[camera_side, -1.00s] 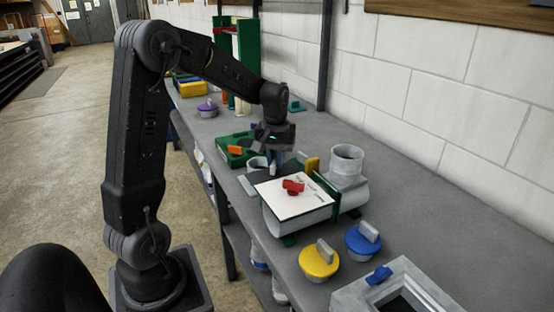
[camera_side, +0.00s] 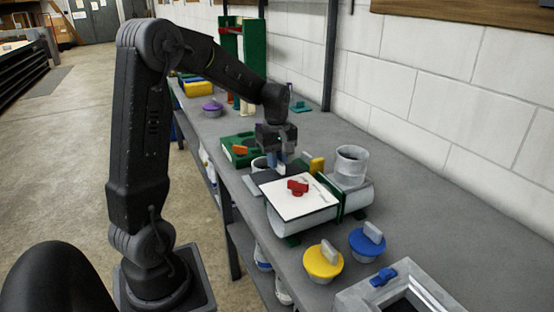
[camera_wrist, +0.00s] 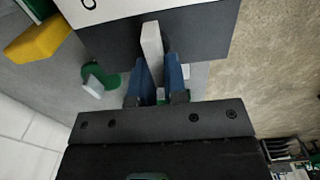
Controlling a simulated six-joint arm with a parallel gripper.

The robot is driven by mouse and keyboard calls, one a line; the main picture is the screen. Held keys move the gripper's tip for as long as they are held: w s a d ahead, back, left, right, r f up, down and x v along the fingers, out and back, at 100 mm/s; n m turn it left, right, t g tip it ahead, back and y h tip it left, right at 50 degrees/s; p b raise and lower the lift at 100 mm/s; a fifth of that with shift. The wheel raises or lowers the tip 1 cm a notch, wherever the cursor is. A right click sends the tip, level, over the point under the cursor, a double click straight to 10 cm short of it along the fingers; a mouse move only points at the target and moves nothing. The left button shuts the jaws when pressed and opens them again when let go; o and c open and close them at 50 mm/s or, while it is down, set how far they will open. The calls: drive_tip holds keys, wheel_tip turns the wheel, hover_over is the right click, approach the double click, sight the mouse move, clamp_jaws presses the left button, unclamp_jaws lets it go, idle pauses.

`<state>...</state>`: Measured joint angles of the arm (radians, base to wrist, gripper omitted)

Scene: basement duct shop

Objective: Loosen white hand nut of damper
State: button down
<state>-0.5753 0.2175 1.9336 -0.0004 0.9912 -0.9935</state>
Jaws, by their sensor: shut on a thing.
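The damper is a grey duct piece (camera_side: 312,222) lying on the bench, with a white plate (camera_side: 300,206) on top and a red handle (camera_side: 297,187) on that plate. A dark plate (camera_wrist: 205,38) extends beyond the white one. My gripper (camera_side: 277,166) points down over the far end of the dark plate. In the wrist view its blue fingers (camera_wrist: 158,66) are shut on the white hand nut (camera_wrist: 151,38), a pale upright bar between the fingertips. The nut's base is partly hidden, and in the side view the fingers mostly cover the nut.
A yellow block (camera_side: 313,164) and a grey pipe collar (camera_side: 352,163) stand close on the right. Yellow (camera_side: 323,261) and blue (camera_side: 367,243) knobbed caps sit in front. The wall bounds the bench's right side.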

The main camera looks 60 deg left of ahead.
idle(0.5)
drive_tip(key=c, duration=1.2)
unclamp_jaws()
drive_tip(key=shift+o, duration=0.2)
wheel_tip(320, 180, up, 14)
drive_tip(key=shift+f, duration=0.1)
drive_tip(key=s+d+f+m+t, duration=0.2)
drive_tip(key=s+d+m, duration=0.5)
drive_tip(key=d+m, duration=0.2)
drive_tip(key=s+d+f+m+t, duration=0.3)
drive_tip(key=s+d+m, duration=0.4)
drive_tip(key=d, duration=0.5)
drive_tip(key=shift+d+m+t, duration=0.25)
drive_tip(key=shift+m+t, duration=0.05)
drive_tip(key=shift+m, duration=0.7)
